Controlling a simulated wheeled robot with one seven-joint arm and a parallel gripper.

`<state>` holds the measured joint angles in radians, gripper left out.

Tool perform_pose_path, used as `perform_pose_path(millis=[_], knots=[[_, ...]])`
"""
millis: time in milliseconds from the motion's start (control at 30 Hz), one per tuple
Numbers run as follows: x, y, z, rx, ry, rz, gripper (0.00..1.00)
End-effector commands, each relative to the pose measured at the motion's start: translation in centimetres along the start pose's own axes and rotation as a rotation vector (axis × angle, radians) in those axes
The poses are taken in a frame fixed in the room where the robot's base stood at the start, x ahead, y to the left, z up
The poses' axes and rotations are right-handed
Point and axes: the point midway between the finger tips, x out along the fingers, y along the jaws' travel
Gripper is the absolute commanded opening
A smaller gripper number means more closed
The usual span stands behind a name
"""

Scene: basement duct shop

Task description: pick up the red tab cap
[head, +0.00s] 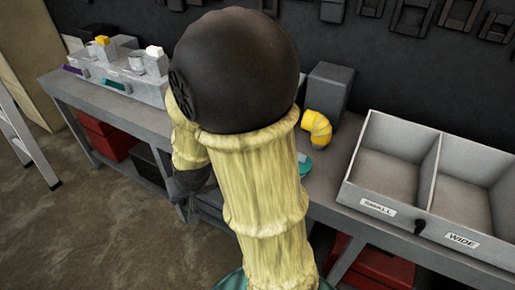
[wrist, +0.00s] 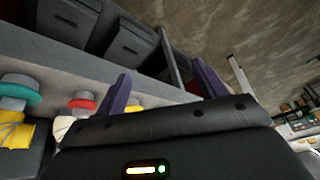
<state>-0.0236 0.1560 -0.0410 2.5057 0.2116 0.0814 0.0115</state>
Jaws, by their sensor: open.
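In the wrist view, a red ring-shaped piece (wrist: 82,104) on a grey body, which looks like the red tab cap, lies on the grey bench left of my gripper. My gripper (wrist: 162,80) shows there as two purple fingers spread apart, with nothing between them. The fingers extend past the bench edge, and the red piece is outside them. In the head view, my gripper (head: 187,190) is partly visible at the bench's front edge, below my yellow-sleeved arm. I cannot make out the red piece in that view; my arm covers much of the bench.
A similar piece with a teal ring (wrist: 20,90) lies left of the red one. A yellow elbow (head: 317,128) stands on the bench beside a divided bin (head: 378,222) labelled SMALL and WIDE. A grey fixture (head: 130,75) stands at the left end. Red boxes (head: 105,137) sit below.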

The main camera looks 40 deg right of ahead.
Motion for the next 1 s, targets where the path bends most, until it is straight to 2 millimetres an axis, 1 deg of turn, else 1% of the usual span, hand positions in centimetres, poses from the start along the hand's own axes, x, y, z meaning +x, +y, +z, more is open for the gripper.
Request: perform_pose_path(millis=[33, 100, 167, 200, 267, 300, 367, 400, 500, 600, 633, 733, 1000], knots=[[1.1, 0.4, -1.7, 0.07, 0.042, 0.015, 0.71], [2.7, 1.3, -4.1, 0.177, 0.125, 0.05, 0.71], [3.9, 2.7, -6.0, 0.263, 0.2, 0.096, 0.71], [4.7, 3.7, -7.1, 0.317, 0.25, 0.133, 0.71], [5.7, 5.7, -8.5, 0.392, 0.327, 0.201, 0.71], [6.2, 7.0, -9.2, 0.437, 0.378, 0.252, 0.71], [6.8, 9.3, -10.1, 0.497, 0.455, 0.338, 0.71], [7.0, 10.8, -10.5, 0.531, 0.509, 0.4, 0.71], [6.9, 14.3, -10.9, 0.59, 0.628, 0.556, 0.71], [6.4, 16.6, -10.8, 0.618, 0.714, 0.678, 0.71], [6.3, 17.1, -10.8, 0.621, 0.733, 0.703, 0.71], [5.9, 17.9, -10.6, 0.628, 0.768, 0.753, 0.71], [5.9, 18.0, -10.6, 0.63, 0.773, 0.757, 0.71]])
